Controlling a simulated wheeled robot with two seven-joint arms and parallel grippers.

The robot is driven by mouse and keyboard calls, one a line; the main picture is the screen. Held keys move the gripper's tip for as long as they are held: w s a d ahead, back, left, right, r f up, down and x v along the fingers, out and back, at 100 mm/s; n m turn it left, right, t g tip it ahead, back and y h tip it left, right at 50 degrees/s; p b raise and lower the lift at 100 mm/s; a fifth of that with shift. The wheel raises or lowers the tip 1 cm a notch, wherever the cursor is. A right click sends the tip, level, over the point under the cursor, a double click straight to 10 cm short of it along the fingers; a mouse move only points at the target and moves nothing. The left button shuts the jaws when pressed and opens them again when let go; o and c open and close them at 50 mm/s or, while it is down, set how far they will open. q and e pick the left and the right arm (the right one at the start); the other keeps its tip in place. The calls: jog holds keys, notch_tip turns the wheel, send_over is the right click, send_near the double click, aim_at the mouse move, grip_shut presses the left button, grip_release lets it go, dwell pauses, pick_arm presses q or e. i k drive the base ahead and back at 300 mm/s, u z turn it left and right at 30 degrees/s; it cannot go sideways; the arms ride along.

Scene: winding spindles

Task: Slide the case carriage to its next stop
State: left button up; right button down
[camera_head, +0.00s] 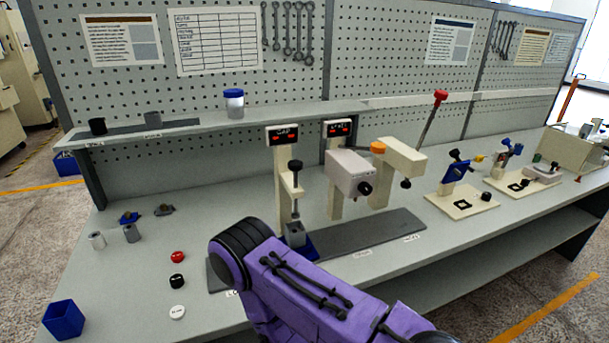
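The case carriage (311,247) is a small blue block on a long dark grey track (385,228). A grey case (295,232) stands upright in it. The carriage sits at the foot of the first cream post (284,190), below its black-knobbed spindle (295,168). My purple arm, which comes in from the bottom right, crosses in front of the track and hides part of it and the carriage's lower front side. Neither gripper shows in the head view, so I cannot see whether anything touches the carriage.
Farther right along the track are a grey press head (348,172) and a lever press (400,158) with a red-tipped handle. Red, black and white caps (177,311) lie left of the track. A blue bin (64,319) stands at the front left. The track's right end is clear.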

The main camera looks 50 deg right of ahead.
aim_at(310, 252)
jog(key=u, duration=0.4)
jog(key=k, duration=0.15)
jog(key=z, duration=1.1)
jog(key=i, duration=0.15)
jog(key=z, duration=0.85)
